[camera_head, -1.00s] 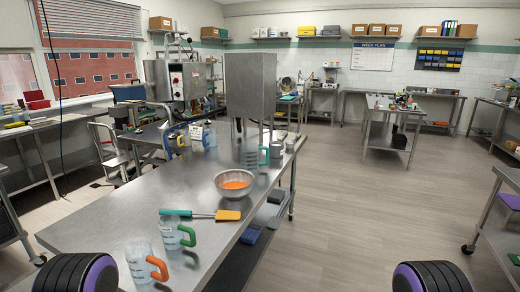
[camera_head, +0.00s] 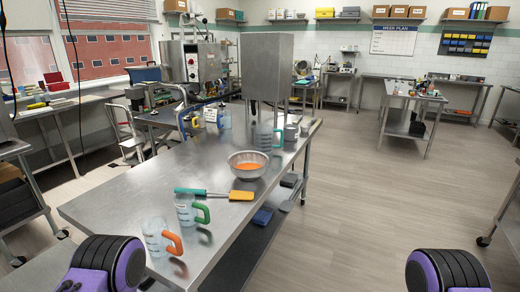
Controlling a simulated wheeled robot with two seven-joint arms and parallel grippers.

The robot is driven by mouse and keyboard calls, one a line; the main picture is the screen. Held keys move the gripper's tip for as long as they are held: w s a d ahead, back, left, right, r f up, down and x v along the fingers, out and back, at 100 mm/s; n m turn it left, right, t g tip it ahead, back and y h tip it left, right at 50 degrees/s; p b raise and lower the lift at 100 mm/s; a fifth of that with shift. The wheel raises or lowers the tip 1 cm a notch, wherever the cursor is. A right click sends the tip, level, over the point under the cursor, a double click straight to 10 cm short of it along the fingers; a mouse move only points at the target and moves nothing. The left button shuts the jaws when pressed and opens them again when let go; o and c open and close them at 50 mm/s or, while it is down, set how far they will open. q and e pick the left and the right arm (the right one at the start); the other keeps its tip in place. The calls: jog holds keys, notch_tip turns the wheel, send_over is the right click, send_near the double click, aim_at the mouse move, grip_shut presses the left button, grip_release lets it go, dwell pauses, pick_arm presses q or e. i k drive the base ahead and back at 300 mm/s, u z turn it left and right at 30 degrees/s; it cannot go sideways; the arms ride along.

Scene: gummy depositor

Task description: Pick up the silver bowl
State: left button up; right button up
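The silver bowl (camera_head: 247,167) stands upright on the steel table (camera_head: 120,205), near its right edge, with orange contents inside. Parts of my two arms, black and purple, show at the bottom left and bottom right. Neither gripper shows, so I cannot see whether they are open or shut. Nothing touches the bowl from my side.
In front of the bowl lies a spatula (camera_head: 238,195) with a teal handle. Nearer stand a green-handled measuring cup (camera_head: 184,208) and an orange-handled one (camera_head: 155,237). Behind the bowl stands a tall steel hopper (camera_head: 267,65). Open floor (camera_head: 380,195) lies right of the table.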

aim_at(246, 166)
jog(key=z, duration=0.9)
jog(key=i, duration=4.1)
jog(key=u, duration=1.9)
